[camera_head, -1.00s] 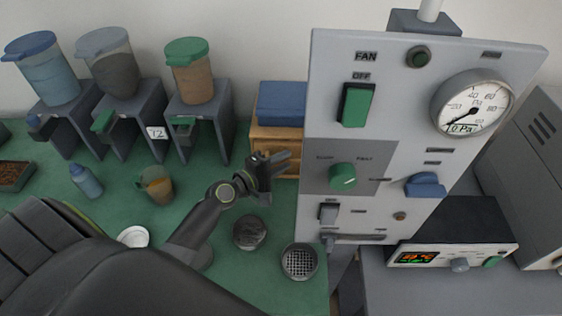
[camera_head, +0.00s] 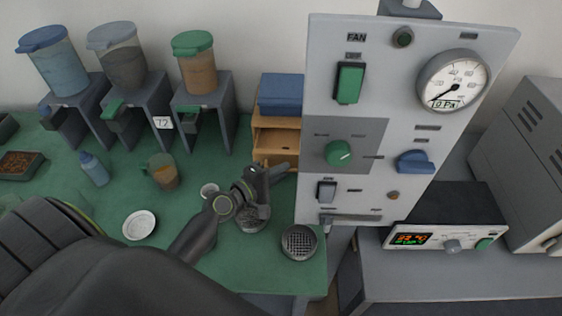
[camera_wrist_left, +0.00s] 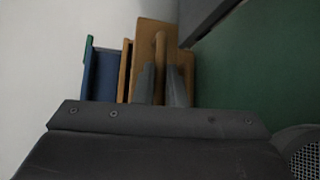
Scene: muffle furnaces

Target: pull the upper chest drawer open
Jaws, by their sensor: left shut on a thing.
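The small wooden chest (camera_head: 278,122) stands at the back of the green bench, beside the grey panel. Its upper drawer (camera_head: 274,148) is partly out, and I see down into its hollow. My left gripper (camera_head: 277,171) is in front of the drawer and is shut on its handle. In the left wrist view the wooden handle (camera_wrist_left: 159,60) runs between the two fingertips (camera_wrist_left: 160,82), against the drawer front (camera_wrist_left: 148,34). The arm hides part of the lower chest in the head view. My right gripper is not in view.
A blue box (camera_head: 281,94) lies on the chest. The tall grey panel (camera_head: 330,115) stands close at right. A mesh-topped round dish (camera_head: 299,242), a white dish (camera_head: 140,225) and an amber beaker (camera_head: 163,172) stand on the bench. Hoppers on stands fill the back left.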

